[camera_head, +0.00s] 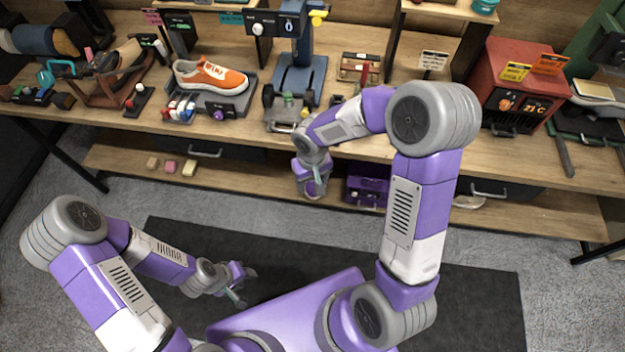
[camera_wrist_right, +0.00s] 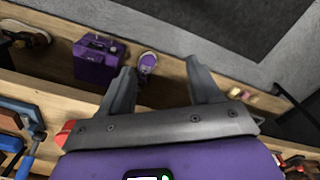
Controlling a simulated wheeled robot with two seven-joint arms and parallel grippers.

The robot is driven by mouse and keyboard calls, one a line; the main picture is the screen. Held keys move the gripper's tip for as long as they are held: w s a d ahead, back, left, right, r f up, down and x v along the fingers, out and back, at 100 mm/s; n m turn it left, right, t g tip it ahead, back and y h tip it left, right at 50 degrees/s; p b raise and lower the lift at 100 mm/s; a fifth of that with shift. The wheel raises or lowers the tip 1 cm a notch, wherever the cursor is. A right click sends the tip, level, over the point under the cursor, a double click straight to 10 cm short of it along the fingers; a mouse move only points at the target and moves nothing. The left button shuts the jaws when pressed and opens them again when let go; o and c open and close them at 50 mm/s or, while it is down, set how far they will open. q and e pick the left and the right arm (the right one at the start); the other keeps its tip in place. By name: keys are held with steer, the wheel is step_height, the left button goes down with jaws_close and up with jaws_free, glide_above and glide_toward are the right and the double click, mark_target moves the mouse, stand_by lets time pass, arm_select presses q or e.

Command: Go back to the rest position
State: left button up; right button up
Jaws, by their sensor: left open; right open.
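My left gripper (camera_head: 238,284) is open and empty, low over the dark floor mat, well away from the bench. My right gripper (camera_head: 312,172) reaches to the front of the bench, above the lower shelf. Its two fingers are spread apart in the right wrist view (camera_wrist_right: 161,70), with nothing held. A purple and white sneaker (camera_wrist_right: 147,62) shows between and beyond the fingers, on the lower shelf. An orange sneaker (camera_head: 211,76) sits on a grey stand on the bench top.
A purple case (camera_head: 367,188) stands on the lower shelf beside the right gripper; it also shows in the right wrist view (camera_wrist_right: 97,64). Small blocks (camera_head: 170,167) lie on that shelf. A red oven (camera_head: 518,84) and several tools crowd the bench top. The floor mat (camera_head: 470,300) is clear.

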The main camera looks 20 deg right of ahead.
stand_by(0.3)
steer(key=shift+f, duration=0.1)
steer(key=s+a+f+m+y, duration=0.1)
steer(key=s+a+f+y, duration=0.1)
steer(key=s+f, duration=0.5)
steer(key=s+a+f+m+y, duration=0.1)
steer(key=s+a+f, duration=0.4)
steer(key=f, duration=0.5)
steer(key=shift+s+a+m+t+y, duration=0.3)
steer(key=shift+s+y, duration=0.3)
steer(key=shift+s, duration=0.25)
